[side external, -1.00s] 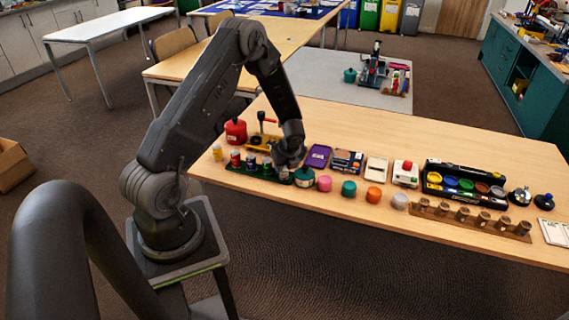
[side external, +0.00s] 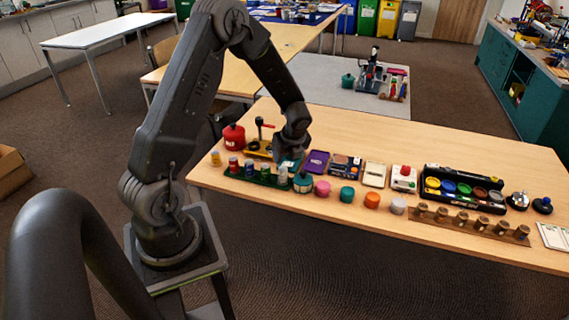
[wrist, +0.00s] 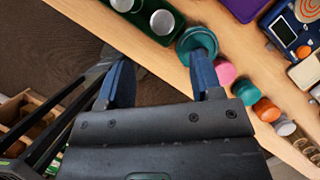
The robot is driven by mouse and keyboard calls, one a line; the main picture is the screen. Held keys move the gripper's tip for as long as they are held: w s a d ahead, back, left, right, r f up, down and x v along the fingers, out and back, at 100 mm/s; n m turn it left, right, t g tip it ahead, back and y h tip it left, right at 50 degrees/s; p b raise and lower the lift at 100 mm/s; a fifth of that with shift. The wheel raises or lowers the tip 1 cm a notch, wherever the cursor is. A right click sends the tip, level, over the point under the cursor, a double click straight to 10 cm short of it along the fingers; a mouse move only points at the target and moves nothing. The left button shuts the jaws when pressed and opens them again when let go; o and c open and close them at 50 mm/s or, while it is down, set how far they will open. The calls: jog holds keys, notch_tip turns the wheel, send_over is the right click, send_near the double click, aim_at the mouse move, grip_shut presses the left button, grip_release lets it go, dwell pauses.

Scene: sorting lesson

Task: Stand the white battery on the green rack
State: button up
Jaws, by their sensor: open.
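The dark green rack (side external: 257,181) lies at the left end of the wooden table. A white battery (side external: 282,175) stands upright at its right end. Red, purple-blue and green batteries stand along the rack to its left. My gripper (side external: 290,155) is just above and behind the white battery, apart from it. In the wrist view my gripper (wrist: 160,82) has its two blue-padded fingers spread with nothing between them. A silver battery top (wrist: 162,22) shows there at the rack's end, beyond the fingers.
A teal jar (side external: 303,184) stands close to the rack's right end. A yellow battery (side external: 215,158) stands off the rack's left end. A red container (side external: 233,136) and a yellow device (side external: 260,149) are behind. The table's back right is clear.

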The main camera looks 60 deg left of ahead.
jog(key=s+d+r+n+t+h, duration=0.1)
jog(key=s+d+r+n, duration=0.1)
jog(key=d+r+n, duration=0.45)
jog(key=s+d+r+n+t, duration=0.25)
jog(key=d+r, duration=0.55)
jog(key=r, duration=0.4)
jog(key=s+d+r+n+t+h, duration=0.1)
jog(key=s+d+r+n, duration=0.1)
jog(key=s+d+n, duration=0.2)
jog(key=s+d+r+n+t+h, duration=0.1)
jog(key=s+d+r+n+h, duration=0.1)
jog(key=s+d+n, duration=0.3)
jog(key=s+d+r, duration=0.1)
jog(key=s+d, duration=0.1)
jog(key=s, duration=0.1)
jog(key=shift+d+r, duration=0.2)
jog(key=shift+r, duration=0.1)
